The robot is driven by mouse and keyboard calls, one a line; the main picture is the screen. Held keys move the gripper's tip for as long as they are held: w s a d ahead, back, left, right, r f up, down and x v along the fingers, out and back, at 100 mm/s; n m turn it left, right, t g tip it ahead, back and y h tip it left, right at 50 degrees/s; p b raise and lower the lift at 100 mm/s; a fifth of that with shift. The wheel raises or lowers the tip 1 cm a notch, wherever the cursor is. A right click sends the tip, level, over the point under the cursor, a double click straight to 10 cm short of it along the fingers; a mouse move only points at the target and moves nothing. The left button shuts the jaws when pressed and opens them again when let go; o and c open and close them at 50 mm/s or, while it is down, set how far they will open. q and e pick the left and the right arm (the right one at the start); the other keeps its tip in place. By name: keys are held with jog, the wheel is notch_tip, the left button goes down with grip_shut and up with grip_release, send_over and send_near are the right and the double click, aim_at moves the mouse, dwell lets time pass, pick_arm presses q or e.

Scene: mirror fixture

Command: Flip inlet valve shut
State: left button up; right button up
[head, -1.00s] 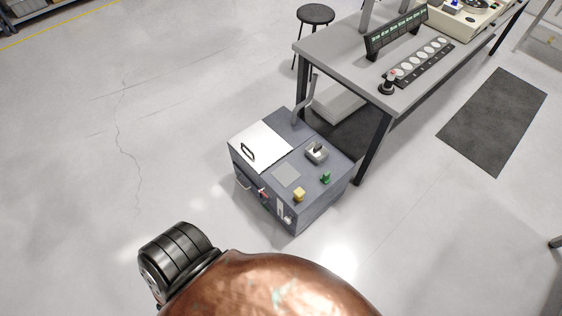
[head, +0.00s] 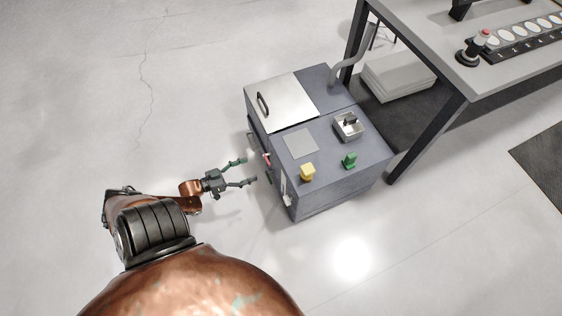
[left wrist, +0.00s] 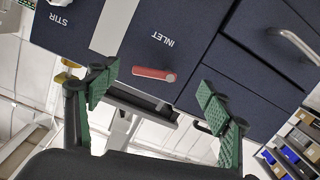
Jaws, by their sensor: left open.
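The inlet valve is a short red lever (left wrist: 152,74) on the dark blue front of a grey machine (head: 330,195). It sits beside the word INLET (left wrist: 163,40), which appears upside down in the left wrist view. The lever lies nearly along the lettering, its round pivot at the right end. In the head view the lever (head: 267,160) is small on the front face. My left gripper (head: 248,171) is open and empty, its green fingertips pointing at that face. In the left wrist view the lever shows between the fingers (left wrist: 158,97), apparently apart from both. My right gripper is not in view.
The floor (head: 60,130) on the left is clear.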

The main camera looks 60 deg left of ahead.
aim_at(266, 159)
pick_arm(q)
jog(key=shift+t+h, duration=0.4)
jog(key=shift+t, duration=0.2)
jog(key=w+b, duration=0.1)
jog(key=w, duration=0.2)
jog(key=w+r+b, duration=0.1)
jog(key=w, duration=0.2)
jog(key=w+r+b, duration=0.1)
jog(key=w, duration=0.2)
jog(key=shift+w, duration=0.1)
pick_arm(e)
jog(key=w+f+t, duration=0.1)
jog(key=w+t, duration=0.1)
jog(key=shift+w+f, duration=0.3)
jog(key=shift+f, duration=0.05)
pick_arm(q)
jog(key=shift+c, duration=0.2)
